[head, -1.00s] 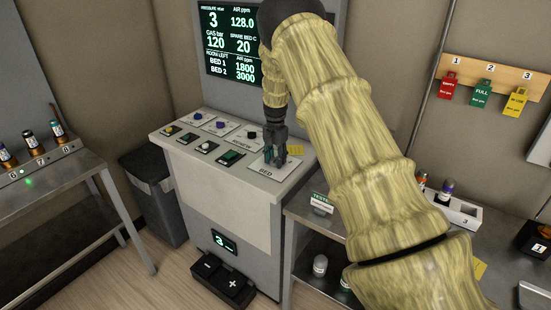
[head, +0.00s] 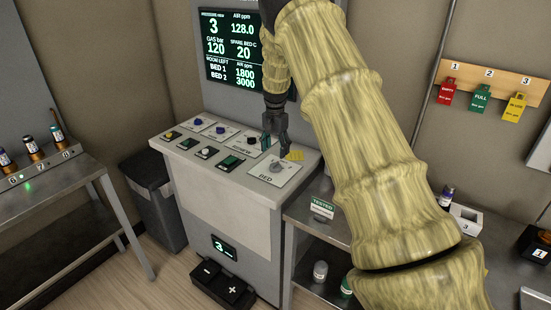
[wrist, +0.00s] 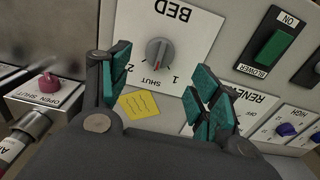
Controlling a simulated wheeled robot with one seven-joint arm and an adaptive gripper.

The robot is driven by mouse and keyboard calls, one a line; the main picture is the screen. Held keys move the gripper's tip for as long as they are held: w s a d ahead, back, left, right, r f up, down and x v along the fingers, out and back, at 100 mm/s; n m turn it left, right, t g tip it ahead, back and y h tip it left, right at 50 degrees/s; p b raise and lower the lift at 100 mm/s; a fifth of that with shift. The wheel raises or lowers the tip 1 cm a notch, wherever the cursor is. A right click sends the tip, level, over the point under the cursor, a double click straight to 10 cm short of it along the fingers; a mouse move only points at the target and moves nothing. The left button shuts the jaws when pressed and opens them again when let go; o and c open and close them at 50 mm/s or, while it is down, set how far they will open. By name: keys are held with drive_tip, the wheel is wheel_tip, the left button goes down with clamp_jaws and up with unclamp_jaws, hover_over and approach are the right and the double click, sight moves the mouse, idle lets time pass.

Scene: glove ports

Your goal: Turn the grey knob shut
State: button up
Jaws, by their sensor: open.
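The grey knob (wrist: 159,52) sits on the white BED plate (wrist: 198,28), with the marks SHUT, 1 and 2 around it; the picture is upside down there. Its red pointer mark faces the lower side in the wrist view, between SHUT and 1, though I cannot tell exactly which mark it meets. In the head view the knob (head: 278,167) is uncovered at the console's right end. My gripper (head: 273,143) is above and behind the knob, apart from it. In the wrist view its teal-padded fingers (wrist: 163,85) are spread wide and empty.
A yellow note (wrist: 139,104) lies beside the BED plate. A green BLOWER switch (wrist: 271,52), blue knobs (wrist: 286,130) and a red knob (wrist: 49,83) are near. The wall display (head: 228,48) stands behind the console. A shelf bench (head: 330,235) is at right.

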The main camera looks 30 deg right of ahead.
sight(275, 164)
drive_tip(key=shift+r, duration=2.35)
